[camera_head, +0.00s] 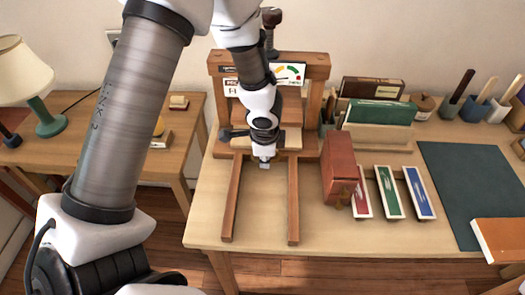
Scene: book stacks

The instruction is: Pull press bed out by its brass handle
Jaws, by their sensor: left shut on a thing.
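The wooden book press (319,80) stands upright at the back of the table, with a dial on its upper crosspiece. Two wooden rails (231,200) run from it toward the front. The pale press bed (293,138) sits between the posts at the back end of the rails. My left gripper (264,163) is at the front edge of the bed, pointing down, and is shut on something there. The brass handle is hidden behind the gripper, so I cannot see the grip itself. My right gripper is not in view.
A red-brown box (341,172) stands right of the rails, beside red, green and blue trays (389,192). Further right are a dark green mat (455,180), upright books (378,117) and tool pots. The space between the rails is clear.

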